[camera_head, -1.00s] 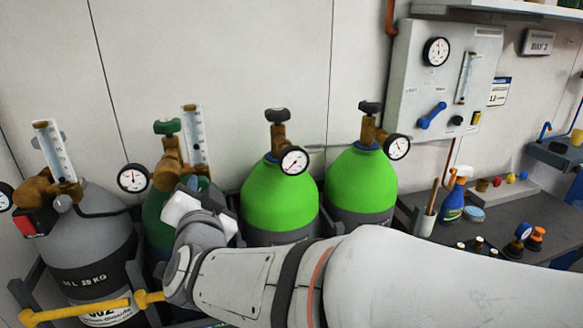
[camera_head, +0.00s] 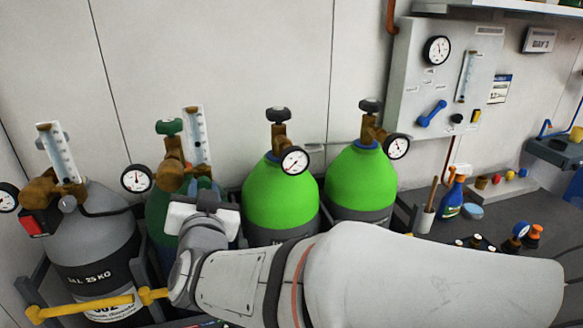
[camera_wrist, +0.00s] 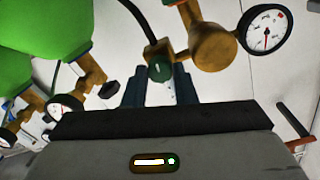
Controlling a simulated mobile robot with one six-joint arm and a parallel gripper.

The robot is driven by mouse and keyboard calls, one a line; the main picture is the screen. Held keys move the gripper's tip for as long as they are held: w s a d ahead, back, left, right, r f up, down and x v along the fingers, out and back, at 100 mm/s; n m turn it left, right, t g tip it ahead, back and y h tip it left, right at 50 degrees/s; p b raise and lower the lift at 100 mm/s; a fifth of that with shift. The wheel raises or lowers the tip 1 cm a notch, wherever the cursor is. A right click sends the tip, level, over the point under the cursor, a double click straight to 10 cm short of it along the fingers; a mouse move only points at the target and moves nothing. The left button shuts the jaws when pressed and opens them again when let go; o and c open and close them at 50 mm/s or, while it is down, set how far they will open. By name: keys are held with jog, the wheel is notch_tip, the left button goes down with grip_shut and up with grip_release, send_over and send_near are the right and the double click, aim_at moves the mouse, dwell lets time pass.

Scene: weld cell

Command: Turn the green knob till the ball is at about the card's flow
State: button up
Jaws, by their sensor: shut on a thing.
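In the wrist view a green knob (camera_wrist: 160,69) sits between the two dark fingers of my gripper (camera_wrist: 160,88), which is shut on it. In the head view my gripper (camera_head: 203,215) is in front of the dark green cylinder (camera_head: 160,208) and hides the knob. Above it stands a brass regulator (camera_head: 174,172) with a clear flow tube (camera_head: 196,137) and a round gauge (camera_head: 136,179). The ball in the tube is too small to make out. A small card (camera_head: 500,89) with a blue top hangs on the wall at right; its figure is not legible.
A grey cylinder (camera_head: 95,240) with its own flow tube (camera_head: 59,152) stands at left. Two bright green cylinders (camera_head: 279,197) (camera_head: 360,185) stand at right. A yellow bar (camera_head: 85,308) runs in front at lower left. A bench (camera_head: 490,222) holds bottles and small parts.

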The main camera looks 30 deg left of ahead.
jog(key=shift+f, duration=0.1)
jog(key=o, duration=1)
jog(key=b+v, duration=0.1)
jog(key=v, duration=0.7)
jog(key=shift+w, duration=0.15)
